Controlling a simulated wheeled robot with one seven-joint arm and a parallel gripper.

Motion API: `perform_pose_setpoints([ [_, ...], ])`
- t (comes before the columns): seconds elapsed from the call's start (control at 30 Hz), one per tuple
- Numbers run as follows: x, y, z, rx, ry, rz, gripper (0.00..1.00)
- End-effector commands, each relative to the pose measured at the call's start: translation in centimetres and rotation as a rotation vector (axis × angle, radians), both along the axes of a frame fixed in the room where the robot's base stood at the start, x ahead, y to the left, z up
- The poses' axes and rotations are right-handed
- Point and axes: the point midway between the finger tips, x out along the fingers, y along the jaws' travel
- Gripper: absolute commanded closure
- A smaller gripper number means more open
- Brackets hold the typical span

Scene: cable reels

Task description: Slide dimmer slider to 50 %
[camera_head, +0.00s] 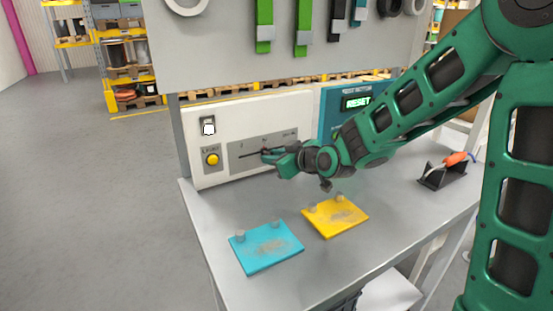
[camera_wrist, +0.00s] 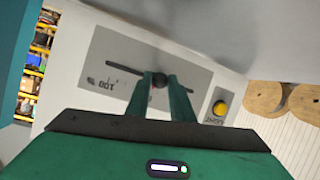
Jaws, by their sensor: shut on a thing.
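The dimmer is a grey plate (camera_head: 240,156) with a dark slot on the white panel (camera_head: 220,178) at the back of the bench. My gripper (camera_head: 268,156) reaches it from the right. In the wrist view the dark slider knob (camera_wrist: 159,79) sits between the fingertips of my gripper (camera_wrist: 160,82), which is shut on it. The printed "100" end (camera_wrist: 105,85) lies at the left of the upside-down wrist view. In the head view my fingers partly hide the knob and the right part of the scale.
A yellow light button (camera_head: 212,159) and a white switch (camera_head: 208,126) are left of the dimmer. A teal panel (camera_head: 330,122) reading RESET (camera_head: 358,102) is to the right. Blue (camera_head: 265,248) and yellow (camera_head: 335,216) plates with pegs lie on the bench, near an orange-handled tool (camera_head: 455,158).

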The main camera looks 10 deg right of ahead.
Motion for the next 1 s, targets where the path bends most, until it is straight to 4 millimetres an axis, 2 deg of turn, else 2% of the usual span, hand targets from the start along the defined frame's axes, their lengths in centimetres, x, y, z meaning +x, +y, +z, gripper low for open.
perform_pose_setpoints([
  [0.33, 0.0, 0.4, 0.0, 0.000, -0.001, 0.012, 1.00],
  [0.37, 0.0, 0.4, 0.0, 0.000, -0.001, 0.012, 0.74],
  [0.4, 0.0, 0.5, 0.0, 0.000, -0.001, 0.012, 0.65],
  [0.43, 0.0, 0.5, 0.0, 0.000, 0.000, 0.013, 0.60],
  [0.77, -0.1, 0.5, 0.1, 0.000, -0.001, 0.015, 0.60],
  [1.0, -2.2, -0.6, 1.1, 0.001, -0.002, 0.013, 0.60],
])
